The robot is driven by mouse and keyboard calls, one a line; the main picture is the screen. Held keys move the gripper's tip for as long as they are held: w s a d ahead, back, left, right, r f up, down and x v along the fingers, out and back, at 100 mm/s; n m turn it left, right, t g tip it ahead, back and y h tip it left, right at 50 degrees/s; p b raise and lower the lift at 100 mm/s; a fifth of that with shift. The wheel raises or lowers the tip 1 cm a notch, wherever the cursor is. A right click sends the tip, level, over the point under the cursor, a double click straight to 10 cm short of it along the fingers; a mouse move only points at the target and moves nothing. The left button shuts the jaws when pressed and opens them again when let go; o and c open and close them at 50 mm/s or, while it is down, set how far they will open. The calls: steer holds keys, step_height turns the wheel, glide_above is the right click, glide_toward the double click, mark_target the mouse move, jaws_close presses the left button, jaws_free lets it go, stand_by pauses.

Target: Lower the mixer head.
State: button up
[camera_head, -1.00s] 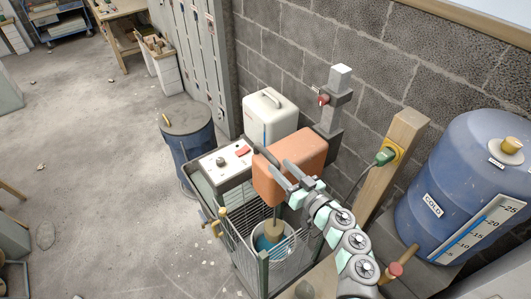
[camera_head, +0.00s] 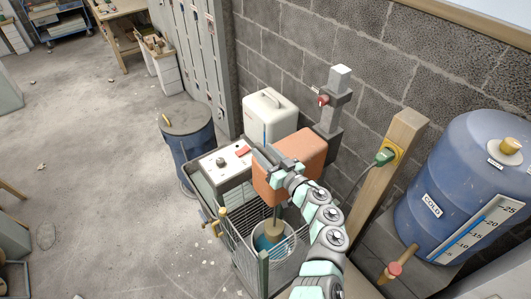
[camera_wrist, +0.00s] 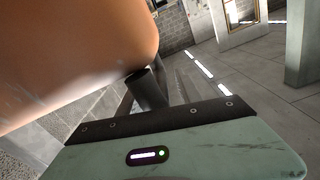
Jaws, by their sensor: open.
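The orange mixer head (camera_head: 305,152) is a block on a grey column (camera_head: 333,115) with a red knob (camera_head: 322,100) against the wall. Below it, a shaft with a tan part (camera_head: 272,229) reaches into a blue-lined bucket (camera_head: 262,243) inside a wire cage. My gripper (camera_head: 267,158) is open at the head's front left side, overlapping it in the head view. In the wrist view the head (camera_wrist: 75,50) fills the upper left, close to the gripper. A short dark cylinder (camera_wrist: 150,88) shows beside its lower edge. I cannot tell whether the gripper touches the head.
A control box with a red switch (camera_head: 243,151) and a white canister (camera_head: 270,118) stand left of the head. The wire cage (camera_head: 242,250) surrounds the bucket. A wooden post (camera_head: 390,150) and a blue barrel (camera_head: 455,190) stand to the right. The floor at left is mostly clear.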

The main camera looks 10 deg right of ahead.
steer(key=shift+c, duration=0.2)
steer(key=shift+r, duration=0.1)
jaws_close()
stand_by(1.0)
